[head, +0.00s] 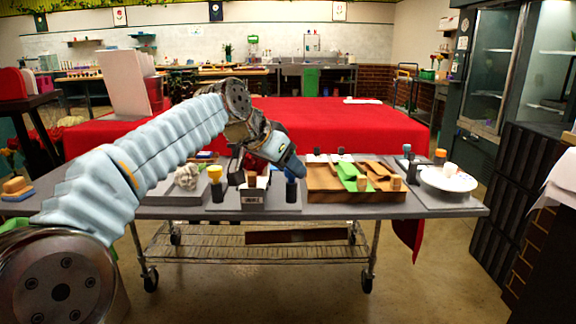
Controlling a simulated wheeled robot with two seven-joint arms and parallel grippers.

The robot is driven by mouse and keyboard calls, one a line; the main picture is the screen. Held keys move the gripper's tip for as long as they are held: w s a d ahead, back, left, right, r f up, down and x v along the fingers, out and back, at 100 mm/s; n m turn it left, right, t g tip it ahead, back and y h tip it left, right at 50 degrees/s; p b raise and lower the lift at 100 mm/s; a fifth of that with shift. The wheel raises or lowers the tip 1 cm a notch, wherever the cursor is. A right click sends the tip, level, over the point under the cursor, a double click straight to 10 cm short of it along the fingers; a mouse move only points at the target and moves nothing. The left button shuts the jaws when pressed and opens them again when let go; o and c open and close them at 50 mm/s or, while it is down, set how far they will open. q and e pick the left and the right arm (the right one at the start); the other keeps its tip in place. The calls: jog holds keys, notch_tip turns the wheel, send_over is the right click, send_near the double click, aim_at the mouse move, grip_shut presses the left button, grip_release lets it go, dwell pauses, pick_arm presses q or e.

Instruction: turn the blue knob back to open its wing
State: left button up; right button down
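My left arm comes in from the left and crosses above the grey table. Its gripper (294,168) points down and right, just above a dark upright post (291,190) near the table's front edge. Blue shows where the gripper tip meets the top of this post; I cannot tell gripper from knob there, nor whether they touch. The fingers are too small and covered to show whether they are open or shut. No wing can be made out clearly. My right gripper is not in view.
Left of the post stand a small barcoded box (251,199), a yellow-capped item (215,178) and a whitish lump (187,178). To its right lies a brown wooden tray (335,197) with a green piece. A white plate (448,181) is farther right. A red-covered table (330,118) stands behind.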

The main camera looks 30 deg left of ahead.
pick_arm(q)
jog(key=shift+o, duration=1.2)
jog(key=shift+r, duration=0.1)
jog(key=v, duration=1.3)
jog(key=shift+s+r+p, duration=0.25)
jog(key=shift+p, duration=0.1)
jog(key=shift+a, duration=0.1)
